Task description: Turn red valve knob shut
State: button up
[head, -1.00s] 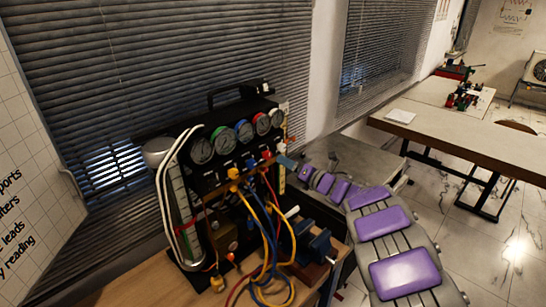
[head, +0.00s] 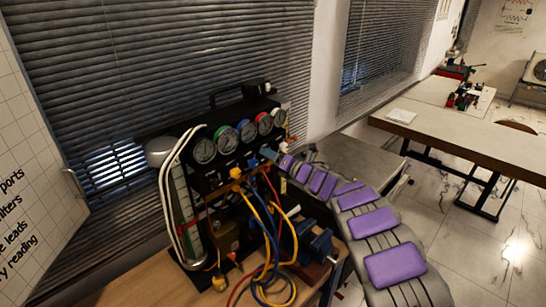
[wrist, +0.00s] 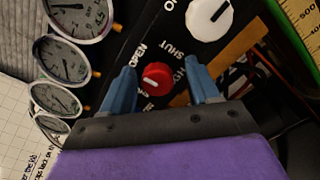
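The red valve knob (wrist: 156,76) shows in the wrist view on the black panel, with a white pointer line on its face. The words OPEN and SHUT are printed on the panel around the knobs. My gripper (wrist: 162,74) is open, its two blue fingers on either side of the red knob with a gap on each side. In the head view my gripper (head: 268,153) is at the right part of the gauge rig (head: 225,160), below the gauges. The red knob cannot be made out in the head view.
A white knob (wrist: 209,18) sits on the panel just beyond the right finger. Several round gauges (wrist: 64,61) line the panel's left side. Yellow, blue and red hoses (head: 268,250) hang in front of the rig. A blue vise (head: 318,243) stands on the bench at right.

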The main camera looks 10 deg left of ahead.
jog(key=shift+a, duration=0.6)
jog(key=c, duration=0.5)
jog(key=shift+d, duration=0.35)
jog(key=c, duration=0.5)
jog(key=shift+f, duration=0.1)
jog(key=m+p, duration=0.2)
jog(key=m, duration=0.2)
jog(key=shift+m, duration=0.3)
jog(key=m+p, duration=0.3)
jog(key=m, duration=0.1)
jog(key=shift+d+m, duration=0.1)
jog(key=shift+m, duration=0.2)
jog(key=shift+s+f+m+p, duration=0.1)
jog(key=shift+f+m+p, duration=0.05)
jog(key=shift+m+p, duration=1.75)
jog(key=shift+f+m+p, duration=0.1)
jog(key=shift+m+p, duration=1.2)
jog(key=shift+m, duration=1.2)
